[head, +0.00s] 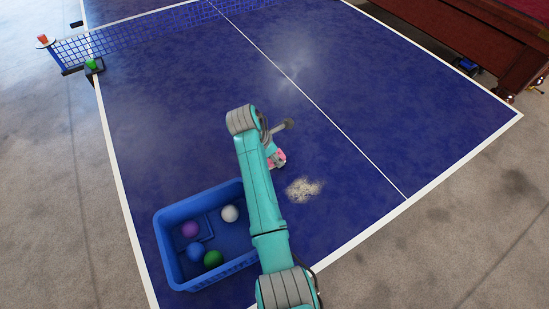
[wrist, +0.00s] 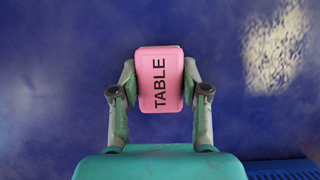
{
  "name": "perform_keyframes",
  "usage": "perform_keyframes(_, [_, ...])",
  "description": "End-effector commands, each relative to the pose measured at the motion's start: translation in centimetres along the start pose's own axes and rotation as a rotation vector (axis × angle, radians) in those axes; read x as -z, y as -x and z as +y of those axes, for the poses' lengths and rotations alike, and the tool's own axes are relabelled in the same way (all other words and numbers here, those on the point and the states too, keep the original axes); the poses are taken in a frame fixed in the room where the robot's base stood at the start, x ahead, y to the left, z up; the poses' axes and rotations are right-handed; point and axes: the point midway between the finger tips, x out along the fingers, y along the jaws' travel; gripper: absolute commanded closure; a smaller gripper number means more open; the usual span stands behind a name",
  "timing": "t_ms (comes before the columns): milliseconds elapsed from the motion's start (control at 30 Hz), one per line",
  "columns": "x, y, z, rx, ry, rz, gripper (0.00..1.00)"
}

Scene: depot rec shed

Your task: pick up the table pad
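The table pad (wrist: 160,80) is a pink block with rounded corners and the black word TABLE on its face. In the wrist view it sits between the two fingers of my gripper (wrist: 160,84), with a fingertip against each side edge. My gripper is shut on it. In the head view the pad (head: 279,159) shows as a small pink and white patch beside my arm, over the blue table (head: 340,90). My arm partly hides it there, and I cannot tell whether it touches the table.
A blue crate (head: 163,240) with several coloured balls stands left of my arm. A pale speckled patch (head: 304,189) lies on the table to the right. A net (head: 130,38) crosses the far end. The table's right half is clear.

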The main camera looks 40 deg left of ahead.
Motion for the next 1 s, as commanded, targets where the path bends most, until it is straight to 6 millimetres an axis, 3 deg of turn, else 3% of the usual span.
perform_keyframes(367, [-0.4,0.9,0.0,-0.001,-0.001,0.0,0.89])
perform_keyframes(700, [-2.7,6.6,0.1,-0.003,-0.002,-0.001,0.89])
perform_keyframes(1000, [-3.8,9.2,0.0,0.0,-0.001,0.0,0.89])
